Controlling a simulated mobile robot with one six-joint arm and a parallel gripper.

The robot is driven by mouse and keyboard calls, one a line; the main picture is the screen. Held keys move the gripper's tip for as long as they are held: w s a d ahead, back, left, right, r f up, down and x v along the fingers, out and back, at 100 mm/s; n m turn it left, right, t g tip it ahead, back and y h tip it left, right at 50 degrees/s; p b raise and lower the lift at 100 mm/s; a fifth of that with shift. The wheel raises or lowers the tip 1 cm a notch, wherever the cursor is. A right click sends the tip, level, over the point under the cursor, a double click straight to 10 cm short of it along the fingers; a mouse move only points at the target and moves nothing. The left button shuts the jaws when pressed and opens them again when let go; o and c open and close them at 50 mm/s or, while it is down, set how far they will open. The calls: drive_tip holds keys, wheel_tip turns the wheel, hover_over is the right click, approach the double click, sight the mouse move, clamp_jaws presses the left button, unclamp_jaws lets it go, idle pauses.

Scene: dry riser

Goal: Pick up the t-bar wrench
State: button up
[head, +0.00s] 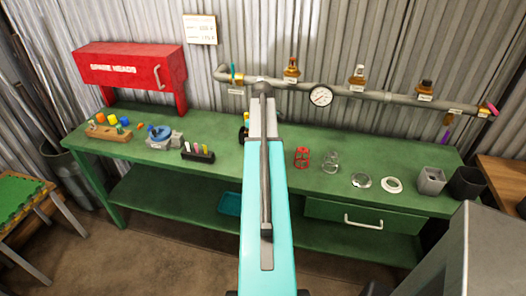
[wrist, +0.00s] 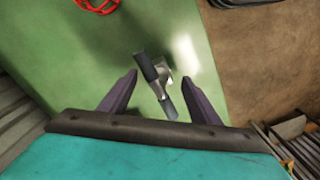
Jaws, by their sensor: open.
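The t-bar wrench (wrist: 158,76) shows in the wrist view, a metal tool with dark grips on its bar. It appears on the green bench top (wrist: 140,30), near the bench edge. My gripper (wrist: 159,79) is open, with its two dark purple fingers on either side of the wrench in the picture. No contact between fingers and wrench is visible, and the height gap is hard to judge. In the head view my own arm covers the middle of the bench, so the wrench and my gripper are hidden there.
On the bench are a red wire cage (head: 302,157), a clear cage-like part (head: 330,161), rings (head: 391,185), cups (head: 431,180) and a black holder (head: 198,153). A pipe with a gauge (head: 320,96) runs along the wall. A red cabinet (head: 125,66) stands at the left.

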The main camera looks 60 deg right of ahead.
drive_tip(key=shift+d+f+p, duration=0.1)
drive_tip(key=shift+f+p, duration=0.95)
drive_tip(key=shift+f, duration=1.55)
drive_tip(key=shift+c, duration=0.3)
drive_tip(key=c, duration=1.2)
drive_tip(key=shift+c, duration=0.2)
drive_tip(key=shift+r, duration=0.1)
drive_tip(key=shift+r+b, duration=0.8)
drive_tip(key=shift+r, duration=0.8)
drive_tip(key=s+a+r+b, duration=0.1)
drive_tip(key=s+a+b, duration=0.2)
drive_tip(key=s+a, duration=0.6)
drive_tip(key=s, duration=0.4)
drive_tip(key=shift+a+r+b, duration=0.15)
drive_tip(key=shift+r+b, duration=0.15)
drive_tip(key=shift+r, duration=0.05)
